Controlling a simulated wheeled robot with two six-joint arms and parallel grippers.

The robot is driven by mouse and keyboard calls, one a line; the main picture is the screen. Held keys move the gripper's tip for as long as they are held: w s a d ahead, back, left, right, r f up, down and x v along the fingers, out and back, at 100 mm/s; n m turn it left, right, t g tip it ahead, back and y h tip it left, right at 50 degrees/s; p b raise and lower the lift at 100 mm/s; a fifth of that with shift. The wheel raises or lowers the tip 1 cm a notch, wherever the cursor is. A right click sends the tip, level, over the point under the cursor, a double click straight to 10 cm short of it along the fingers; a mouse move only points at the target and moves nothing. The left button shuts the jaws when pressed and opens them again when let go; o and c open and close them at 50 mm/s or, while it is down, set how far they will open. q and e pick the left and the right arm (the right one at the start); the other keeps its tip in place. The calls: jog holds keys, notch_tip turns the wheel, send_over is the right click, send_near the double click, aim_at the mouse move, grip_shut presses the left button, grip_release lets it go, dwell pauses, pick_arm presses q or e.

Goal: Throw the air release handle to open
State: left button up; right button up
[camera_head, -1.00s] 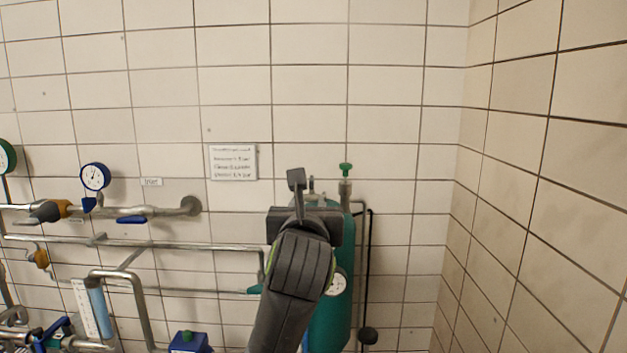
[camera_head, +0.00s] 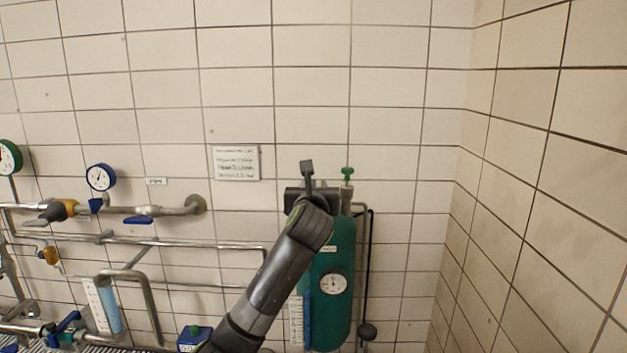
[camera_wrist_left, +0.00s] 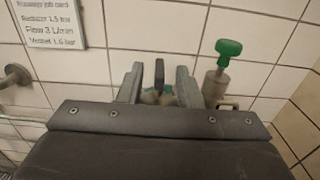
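My left gripper (camera_head: 306,192) is in front of the top of the green tank (camera_head: 338,260), its fingers hidden behind its own body in the head view. In the left wrist view its two fingers (camera_wrist_left: 159,76) stand apart. A dark upright piece (camera_wrist_left: 159,69) shows in the gap, with pale and green fittings below it; I cannot tell whether it is the air release handle or whether the fingers touch it. A green knob (camera_head: 347,172) on a grey stem tops the tank to the right of the gripper; it also shows in the wrist view (camera_wrist_left: 228,48). My right gripper is out of view.
A white job card (camera_head: 236,163) hangs on the tiled wall left of the gripper. A round gauge (camera_head: 333,284) is on the tank's front. A thin dark pipe (camera_head: 370,270) runs down right of it. Pipes and blue-handled valves (camera_head: 137,221) fill the left.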

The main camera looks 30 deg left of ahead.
pick_arm(q)
jog(key=shift+x, duration=0.75)
grip_shut()
jog(key=shift+d+n+y, duration=0.1)
jog(key=shift+n+y, duration=0.2)
jog(key=shift+y, duration=0.1)
jog(key=n+g+y, duration=0.2)
jog(key=g+y, duration=0.1)
jog(key=n+g+y, duration=0.1)
jog(key=n+g, duration=0.1)
jog(key=shift+w+d+y, duration=0.25)
jog(key=shift+y, duration=0.15)
jog(key=n+g+y, duration=0.1)
jog(key=n+g, duration=0.1)
jog(key=n+g+y, duration=0.1)
jog(key=g, duration=0.2)
jog(key=n+g+y, duration=0.1)
jog(key=n+g, duration=0.1)
jog(key=shift+w+d+n+g, duration=0.1)
jog(key=shift+w+n+g, duration=0.2)
jog(key=shift+g, duration=0.1)
jog(key=shift+n+g, duration=0.3)
jog(key=shift+g, duration=0.2)
